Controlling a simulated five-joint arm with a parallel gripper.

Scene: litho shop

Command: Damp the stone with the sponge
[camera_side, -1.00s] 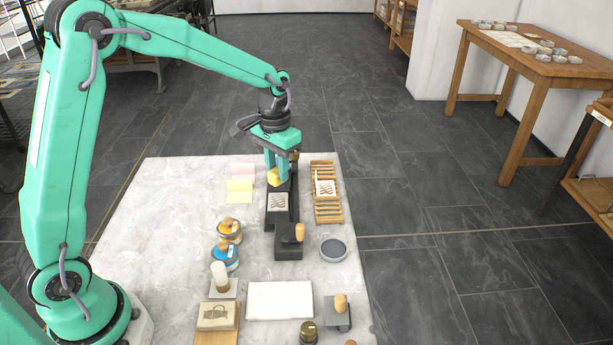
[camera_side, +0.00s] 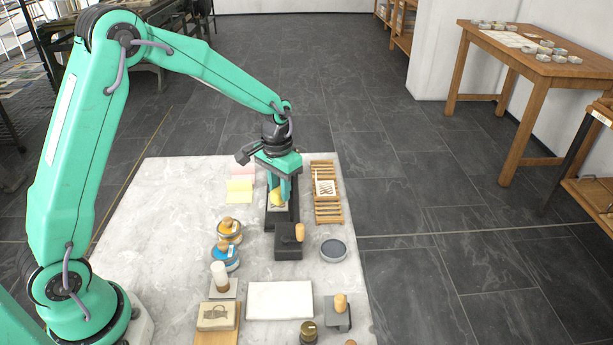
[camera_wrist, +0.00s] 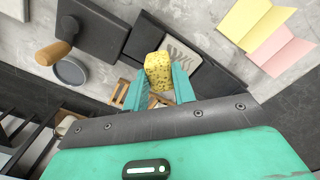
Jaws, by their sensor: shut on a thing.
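My gripper (camera_side: 279,193) is shut on a yellow sponge (camera_side: 277,199), which hangs below its fingertips. In the wrist view the speckled sponge (camera_wrist: 158,68) sits between the teal fingers (camera_wrist: 158,92). The pale stone with a dark drawing (camera_wrist: 181,50) lies on a long black bed (camera_wrist: 145,38), partly behind the sponge. In the side view the stone (camera_side: 286,206) is mostly hidden by the fingers and sponge. The sponge is over or on the stone; I cannot tell whether they touch.
A black block with a wooden handle (camera_side: 288,243) stands at the bed's near end. A round grey dish (camera_side: 333,251) is to its right. A wooden rack (camera_side: 327,218) stands right of the bed, yellow paper (camera_side: 239,190) left. Ink tins (camera_side: 226,258) and a white slab (camera_side: 280,301) are nearer.

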